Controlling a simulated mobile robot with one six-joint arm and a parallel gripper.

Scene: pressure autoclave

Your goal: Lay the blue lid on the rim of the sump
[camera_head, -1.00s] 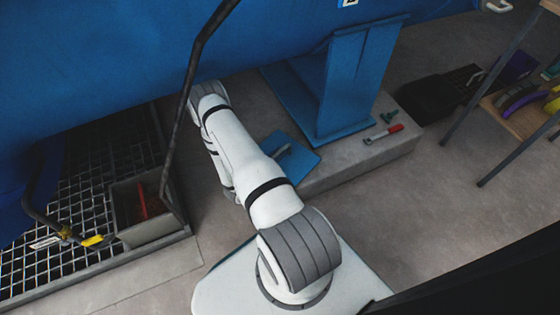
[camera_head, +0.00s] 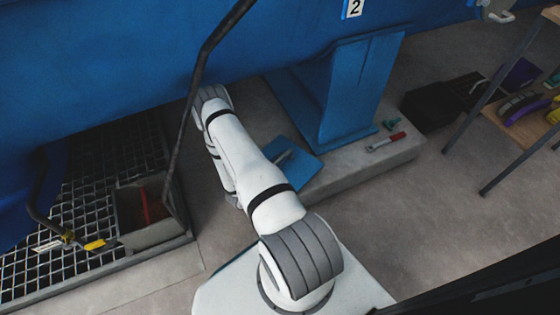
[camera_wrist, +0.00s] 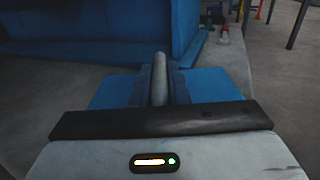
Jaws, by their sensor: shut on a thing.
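The blue lid (camera_head: 304,165) is a flat square plate with a grey bar handle (camera_head: 283,157). In the head view it shows just right of my arm, by the near edge of the concrete plinth. In the wrist view my gripper (camera_wrist: 160,88) is shut on the handle, with the blue plate (camera_wrist: 215,85) spreading out on both sides. I cannot tell whether the lid touches the plinth. The sump (camera_head: 150,238) appears to be the grey open box at left, apart from the lid, with something red inside. In the head view my arm hides my gripper.
A metal grating (camera_head: 85,195) surrounds the box at left. A dark hanging bar (camera_head: 192,110) passes between the box and my arm. A blue support (camera_head: 350,90) stands on the plinth (camera_head: 375,160) near a red-handled tool (camera_head: 386,142).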

